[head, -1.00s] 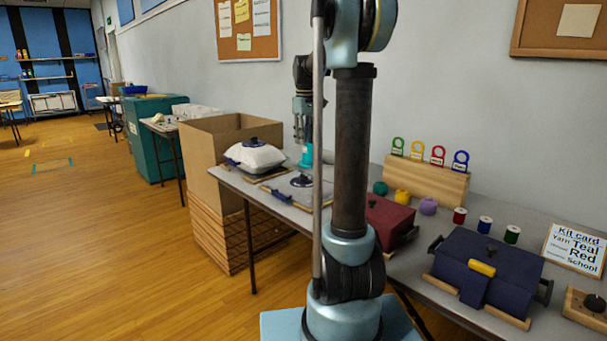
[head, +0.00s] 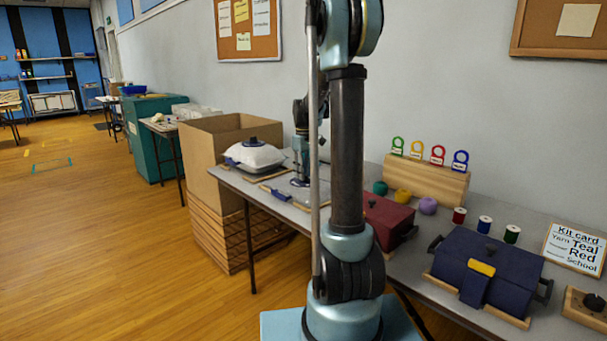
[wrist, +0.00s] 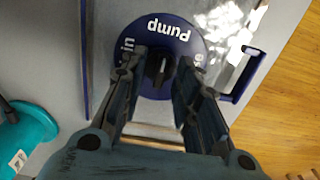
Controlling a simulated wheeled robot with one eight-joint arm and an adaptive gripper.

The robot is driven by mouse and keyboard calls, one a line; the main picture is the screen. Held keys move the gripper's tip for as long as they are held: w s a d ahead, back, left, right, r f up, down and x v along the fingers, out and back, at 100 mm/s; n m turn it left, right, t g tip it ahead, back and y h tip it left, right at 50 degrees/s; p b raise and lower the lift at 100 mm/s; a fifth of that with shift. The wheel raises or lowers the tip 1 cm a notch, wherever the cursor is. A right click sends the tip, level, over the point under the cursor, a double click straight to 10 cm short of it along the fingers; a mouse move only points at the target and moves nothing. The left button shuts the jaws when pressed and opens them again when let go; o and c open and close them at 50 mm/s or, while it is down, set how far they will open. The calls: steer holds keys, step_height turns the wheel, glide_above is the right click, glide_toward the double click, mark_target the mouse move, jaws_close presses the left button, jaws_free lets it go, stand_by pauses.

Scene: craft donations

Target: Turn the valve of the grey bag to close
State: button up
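The grey bag lies on the table, its shiny surface (wrist: 226,28) showing in the wrist view; in the head view it is mostly hidden by my arm. Its valve is a round dark blue disc (wrist: 188,36) with white lettering, "Pump" readable and the other words partly covered. A dark raised grip (wrist: 160,68) stands in the disc's middle. My gripper (wrist: 163,66) is over the disc, one finger on each side of the grip, with small gaps seeming to show. In the head view my gripper (head: 300,172) is low over the bag.
A white bag (head: 255,156) with a blue valve lies left of the grey one, beside a cardboard box (head: 205,150). A blue handle (wrist: 242,76) lies right of the disc and a teal object (wrist: 28,130) at left. Red (head: 388,220) and navy (head: 490,265) boxes stand on the right.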

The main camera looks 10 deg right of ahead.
steer(key=shift+f, duration=0.1)
jaws_close()
steer(key=shift+m, duration=0.3)
steer(key=m, duration=1.1)
steer(key=shift+m, duration=0.4)
steer(key=m, duration=0.5)
steer(key=shift+m, duration=0.4)
jaws_free()
